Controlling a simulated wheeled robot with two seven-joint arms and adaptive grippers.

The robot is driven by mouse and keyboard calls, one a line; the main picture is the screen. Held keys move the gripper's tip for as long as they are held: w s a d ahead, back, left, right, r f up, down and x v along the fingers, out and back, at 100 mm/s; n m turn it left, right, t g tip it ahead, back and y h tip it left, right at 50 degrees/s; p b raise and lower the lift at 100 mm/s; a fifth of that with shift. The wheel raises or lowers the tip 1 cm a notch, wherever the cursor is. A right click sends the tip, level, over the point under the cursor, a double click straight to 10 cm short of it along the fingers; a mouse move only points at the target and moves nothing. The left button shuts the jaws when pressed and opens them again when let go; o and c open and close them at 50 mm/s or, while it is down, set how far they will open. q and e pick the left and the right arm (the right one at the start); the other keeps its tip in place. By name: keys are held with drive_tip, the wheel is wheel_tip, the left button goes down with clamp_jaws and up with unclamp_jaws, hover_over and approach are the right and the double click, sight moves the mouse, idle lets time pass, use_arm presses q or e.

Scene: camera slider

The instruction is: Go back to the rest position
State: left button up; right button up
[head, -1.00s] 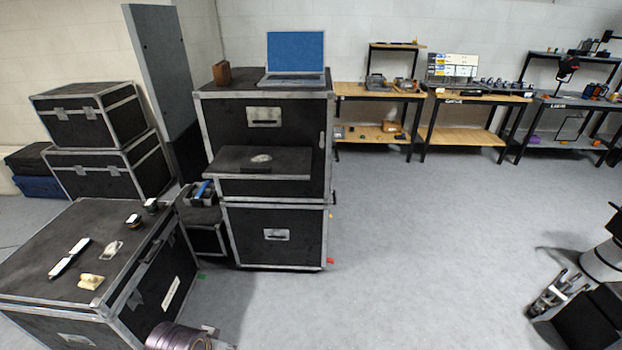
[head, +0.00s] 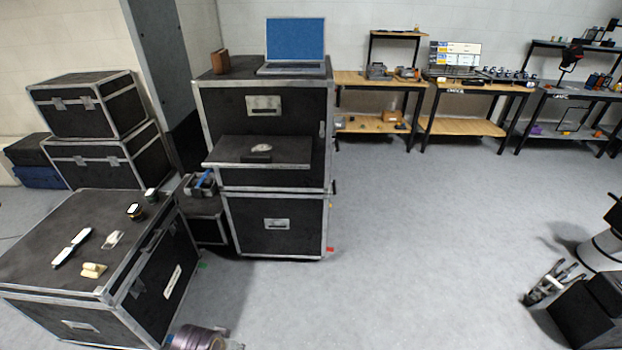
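My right gripper (head: 553,282) shows at the lower right, over the grey floor. Its metal fingers look spread with nothing between them. My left gripper cannot be made out there. Neither visible arm part appears to hold an object.
A low black case (head: 60,235) at left bears several small items. Stacked black cases (head: 291,119) with a pull-out shelf (head: 222,153) and a laptop (head: 295,42) stand in the middle. Workbenches (head: 470,92) line the back wall. The floor (head: 420,230) at centre right is clear.

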use_arm(q)
drive_tip(key=s+f+g, duration=0.1)
drive_tip(key=s+f, duration=0.2)
drive_tip(key=f, duration=1)
drive_tip(key=s+f, duration=0.3)
drive_tip(key=f, duration=1.1)
drive_tip(key=s+a+f, duration=0.2)
drive_tip(key=s+f, duration=0.6)
drive_tip(key=s, duration=0.2)
drive_tip(key=s+a+f+g, duration=0.1)
drive_tip(key=s+a+f, duration=0.1)
drive_tip(key=s+f, duration=0.6)
drive_tip(key=s, duration=0.2)
drive_tip(key=shift+s+a, duration=0.2)
drive_tip(key=shift+s, duration=0.1)
